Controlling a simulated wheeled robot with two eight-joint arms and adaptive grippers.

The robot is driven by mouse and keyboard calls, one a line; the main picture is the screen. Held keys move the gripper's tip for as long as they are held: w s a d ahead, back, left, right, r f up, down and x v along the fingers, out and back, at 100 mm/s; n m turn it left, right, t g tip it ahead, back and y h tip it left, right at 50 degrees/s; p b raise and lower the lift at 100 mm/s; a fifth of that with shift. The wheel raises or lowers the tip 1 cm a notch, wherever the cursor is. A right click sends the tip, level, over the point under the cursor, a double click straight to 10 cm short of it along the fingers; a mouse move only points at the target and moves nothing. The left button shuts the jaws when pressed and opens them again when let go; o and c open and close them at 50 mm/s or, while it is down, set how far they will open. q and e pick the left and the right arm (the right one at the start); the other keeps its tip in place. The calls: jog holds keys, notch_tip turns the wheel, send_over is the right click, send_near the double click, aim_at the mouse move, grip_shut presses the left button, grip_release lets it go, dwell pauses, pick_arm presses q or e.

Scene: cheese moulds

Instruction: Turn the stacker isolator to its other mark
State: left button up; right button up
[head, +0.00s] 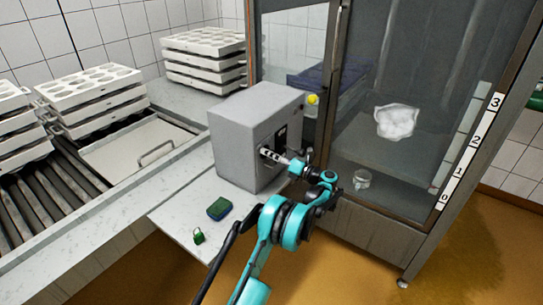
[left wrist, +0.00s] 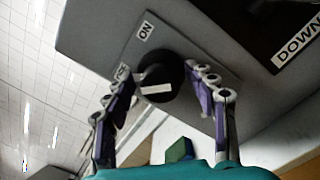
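The stacker isolator is a round black knob (left wrist: 160,76) with a white bar on its face, on a grey plate on the side of the grey box (head: 236,140). In the left wrist view an ON label (left wrist: 145,30) sits above it. A second label (left wrist: 122,72) at its left is partly hidden by a finger. The white bar lies almost level in that view. My left gripper (head: 268,154) is at the box's front face. In the left wrist view its fingers (left wrist: 162,84) stand apart on either side of the knob; firm contact is not clear. My right gripper is not in view.
A green-and-blue block (head: 219,209) and a small green padlock (head: 198,237) lie on the worktop (head: 170,215). White mould stacks (head: 205,58) stand at the back and left. A glazed cabinet (head: 410,170) with a number scale stands close on the right.

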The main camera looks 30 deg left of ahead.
pick_arm(q)
jog(key=shift+d, duration=0.15)
jog(key=d, duration=1.1)
jog(key=shift+s+d+f, duration=0.35)
jog(key=shift+s+f, duration=0.05)
jog(key=shift+s, duration=0.05)
